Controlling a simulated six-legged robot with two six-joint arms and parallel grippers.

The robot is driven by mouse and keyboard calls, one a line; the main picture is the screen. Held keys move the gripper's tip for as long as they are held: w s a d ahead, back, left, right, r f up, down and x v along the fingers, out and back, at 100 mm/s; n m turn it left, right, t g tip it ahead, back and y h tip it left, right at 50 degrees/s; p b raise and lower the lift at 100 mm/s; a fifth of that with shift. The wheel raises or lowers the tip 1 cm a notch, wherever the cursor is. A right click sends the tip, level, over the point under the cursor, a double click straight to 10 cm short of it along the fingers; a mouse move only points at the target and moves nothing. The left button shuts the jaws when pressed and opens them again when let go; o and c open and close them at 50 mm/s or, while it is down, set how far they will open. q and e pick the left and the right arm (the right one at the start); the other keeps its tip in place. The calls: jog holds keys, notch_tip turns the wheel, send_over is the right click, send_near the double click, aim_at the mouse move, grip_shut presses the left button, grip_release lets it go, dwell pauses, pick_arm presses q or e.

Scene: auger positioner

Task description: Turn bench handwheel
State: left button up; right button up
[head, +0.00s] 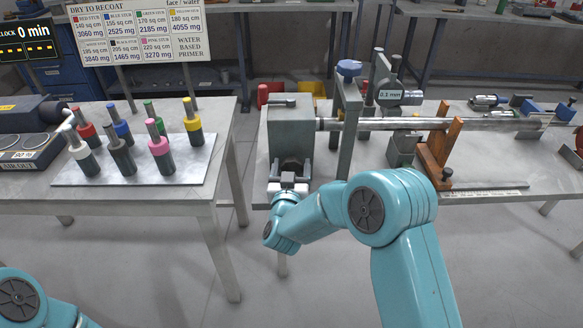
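The bench handwheel appears to be the dark round part (290,163) low on the front of a grey-green box unit (291,125) on the right bench. It is small and partly hidden by my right gripper. My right gripper (290,171) is in front of it, with its two fingers spread apart, one to each side of the dark part. I cannot tell whether the fingers touch it. A long metal shaft (400,124) runs right from the box unit. My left gripper is out of view; only a piece of my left arm shows at bottom left.
A green-grey upright (349,125), a brown wooden support (438,150) and a 0.1 mm dial (389,93) stand along the shaft. A left table (190,205) holds several colour-topped cylinders on a plate (200,170). Open floor lies between the benches.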

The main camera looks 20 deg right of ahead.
jog(key=c, duration=0.6)
jog(key=shift+f+m+b, duration=0.15)
jog(key=shift+m+b, duration=0.45)
jog(key=shift+b, duration=0.35)
jog(key=m+b, duration=0.3)
jog(key=b, duration=0.1)
jog(key=m+b, duration=0.3)
jog(key=b, duration=0.1)
jog(key=shift+m+g+y, duration=0.3)
jog(key=shift+m+y+b, duration=0.4)
jog(key=shift+m+b, duration=1.3)
jog(key=shift+b, duration=0.05)
jog(key=shift+r, duration=0.2)
jog(key=o, duration=1)
jog(key=shift+o, duration=0.2)
jog(key=shift+s, duration=0.1)
